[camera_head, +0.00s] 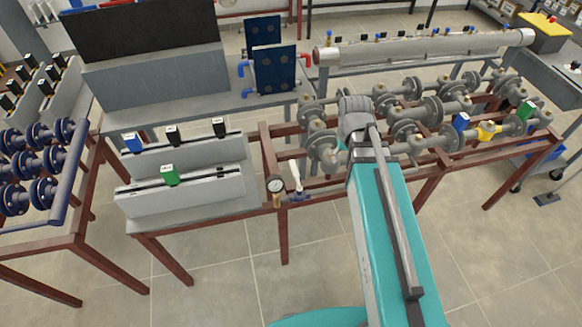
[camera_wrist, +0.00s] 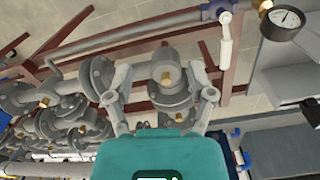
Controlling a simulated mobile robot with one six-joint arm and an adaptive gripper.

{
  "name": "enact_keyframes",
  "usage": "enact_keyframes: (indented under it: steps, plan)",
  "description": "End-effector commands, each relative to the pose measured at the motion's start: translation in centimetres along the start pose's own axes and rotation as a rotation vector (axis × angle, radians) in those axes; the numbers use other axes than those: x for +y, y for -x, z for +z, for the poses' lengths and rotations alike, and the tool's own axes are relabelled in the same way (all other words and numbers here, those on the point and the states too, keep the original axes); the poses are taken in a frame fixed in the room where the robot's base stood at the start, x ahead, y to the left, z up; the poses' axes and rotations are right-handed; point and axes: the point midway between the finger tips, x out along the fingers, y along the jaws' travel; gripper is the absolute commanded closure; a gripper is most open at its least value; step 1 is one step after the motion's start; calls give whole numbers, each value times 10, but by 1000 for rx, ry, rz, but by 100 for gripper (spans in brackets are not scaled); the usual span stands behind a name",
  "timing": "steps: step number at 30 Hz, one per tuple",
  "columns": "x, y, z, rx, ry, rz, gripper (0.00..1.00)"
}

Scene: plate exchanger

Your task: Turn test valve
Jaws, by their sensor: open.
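A small valve with a white lever (camera_head: 296,178) and a blue body stands beside a round pressure gauge (camera_head: 275,186) on the red-brown frame. In the wrist view the white lever (camera_wrist: 226,45) hangs from its blue body at the upper right, close to the gauge (camera_wrist: 284,20). My gripper (camera_wrist: 160,72) is open, its fingers spread on either side of a grey flanged pipe fitting (camera_wrist: 170,82) with a brass cap. The lever is outside the fingers, beyond the right one. Contact with the fitting cannot be told. In the head view my arm hides the fingers.
Grey flanged pipes (camera_head: 405,130) crowd the rack around and right of my gripper. Left stand grey boxes (camera_head: 185,195) with coloured tags and dark blue flanged pipes (camera_head: 40,165). A blue plate exchanger (camera_head: 276,68) is behind. The tiled floor in front is clear.

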Motion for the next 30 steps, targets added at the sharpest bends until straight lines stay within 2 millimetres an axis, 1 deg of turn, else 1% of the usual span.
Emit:
enact_keyframes:
  steps: [1, 5, 6, 9, 12, 15, 18, 20, 30]
  plan:
    - [-13, -6, -18, 0, 22, -1, 30]
    - [-49, -13, -49, 0, 78, -1, 30]
    - [-61, -16, -58, 0, 95, -1, 30]
    - [-91, -21, -77, 0, 136, -1, 30]
    - [-116, -24, -90, 0, 170, -1, 30]
    - [-134, -27, -99, 0, 193, -1, 30]
    - [-144, -28, -103, 0, 205, -1, 30]
    - [-147, -28, -103, 0, 209, -1, 30]
    - [-148, -27, -103, 1, 211, -2, 30]
